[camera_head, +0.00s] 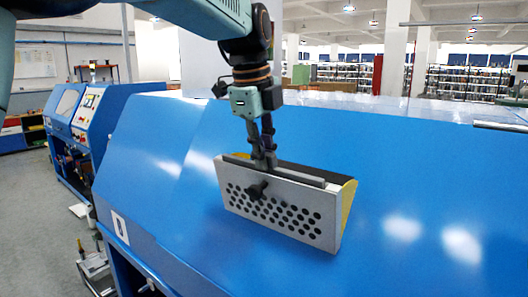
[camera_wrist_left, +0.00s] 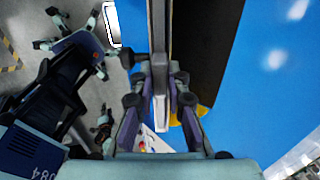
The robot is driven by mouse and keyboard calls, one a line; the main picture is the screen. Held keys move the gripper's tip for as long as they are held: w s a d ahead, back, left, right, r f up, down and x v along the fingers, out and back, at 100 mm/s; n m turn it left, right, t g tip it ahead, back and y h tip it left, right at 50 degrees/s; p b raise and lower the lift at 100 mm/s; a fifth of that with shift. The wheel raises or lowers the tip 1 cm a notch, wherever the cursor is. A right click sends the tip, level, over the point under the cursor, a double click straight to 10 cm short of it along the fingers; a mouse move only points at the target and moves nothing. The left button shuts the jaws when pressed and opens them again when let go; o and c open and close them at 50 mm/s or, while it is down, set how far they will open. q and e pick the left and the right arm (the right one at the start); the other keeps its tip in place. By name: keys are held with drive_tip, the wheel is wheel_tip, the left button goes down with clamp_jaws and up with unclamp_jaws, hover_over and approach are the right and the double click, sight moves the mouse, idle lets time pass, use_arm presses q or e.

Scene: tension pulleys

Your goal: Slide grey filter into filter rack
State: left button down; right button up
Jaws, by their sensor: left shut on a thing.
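The grey filter (camera_head: 282,208) is a flat light-grey panel with rows of round holes and a black knob on its face. It stands tilted over the sloping blue machine top. My left gripper (camera_head: 265,164) comes down from above and is shut on its top edge, near the middle. In the left wrist view the left gripper (camera_wrist_left: 161,82) has the panel's edge between its fingers. Directly behind the panel is what looks like the filter rack (camera_head: 349,200), with a yellow side and dark top. Whether the panel is seated in it is hidden. My right gripper is not in view.
The blue machine's sloping cover (camera_head: 430,180) is broad and bare around the panel. A second blue machine with a control screen (camera_head: 88,101) stands at the left.

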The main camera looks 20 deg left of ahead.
use_arm(q)
drive_tip(key=shift+r, duration=0.1)
drive_tip(key=shift+s+d+r+p, duration=0.1)
drive_tip(key=shift+d+r+p, duration=0.05)
drive_tip(key=shift+r+p, duration=0.15)
drive_tip(key=shift+a+r+p, duration=0.2)
drive_tip(key=shift+r+p, duration=0.05)
drive_tip(key=shift+p, duration=0.05)
drive_tip(key=shift+s+d+r+p, duration=0.1)
drive_tip(key=shift+s+r+p, duration=0.05)
drive_tip(key=shift+r+p, duration=0.25)
drive_tip(key=shift+p+v, duration=0.9)
drive_tip(key=shift+v, duration=0.05)
drive_tip(key=shift+p, duration=0.3)
idle(0.3)
drive_tip(key=shift+r+p, duration=0.1)
drive_tip(key=shift+p, duration=0.2)
idle(0.3)
